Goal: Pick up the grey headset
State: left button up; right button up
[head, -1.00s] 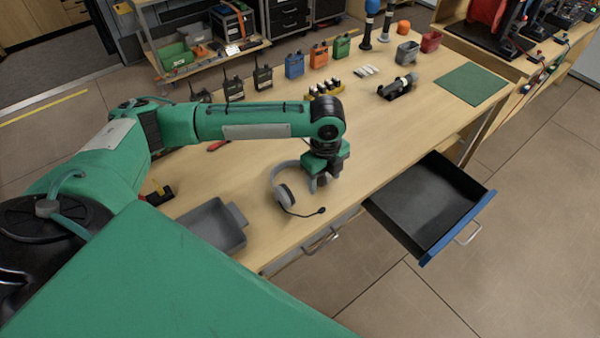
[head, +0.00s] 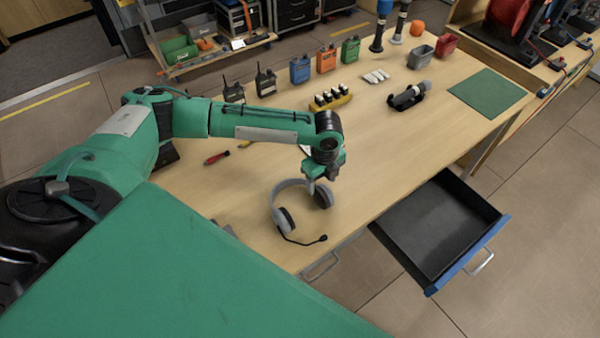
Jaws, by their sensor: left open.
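The grey headset (head: 274,203) rests on the light wooden workbench near its front edge. Its headband arches up, its dark ear pads show, and its boom microphone (head: 322,238) points right along the bench. My left gripper (head: 314,186) points down just above the headset's right earcup (head: 324,197). The gripper is open, with nothing seen between its fingers. Whether a finger touches the headset, I cannot tell. My right gripper is out of view.
An open drawer (head: 485,242) with a blue front juts from the bench's front right. Radios, a yellow battery holder (head: 331,103), a black cradle (head: 406,103) and a green mat (head: 487,94) stand farther back. A red screwdriver (head: 217,158) lies behind the headset. Bench right of the headset is clear.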

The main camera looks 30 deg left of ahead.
pick_arm(q)
jog(key=shift+s+f+p, duration=0.25)
jog(key=shift+f+p, duration=0.05)
jog(key=shift+f, duration=0.15)
jog(key=shift+s+f+p, duration=0.2)
jog(key=shift+f+p, duration=0.1)
jog(key=shift+f, duration=0.15)
notch_tip(320, 180, down, 2)
jog(key=shift+f, duration=0.65)
jog(key=shift+s, duration=0.1)
jog(key=shift+c, duration=0.5)
jog(key=c, duration=1.1)
jog(key=shift+o, duration=0.2)
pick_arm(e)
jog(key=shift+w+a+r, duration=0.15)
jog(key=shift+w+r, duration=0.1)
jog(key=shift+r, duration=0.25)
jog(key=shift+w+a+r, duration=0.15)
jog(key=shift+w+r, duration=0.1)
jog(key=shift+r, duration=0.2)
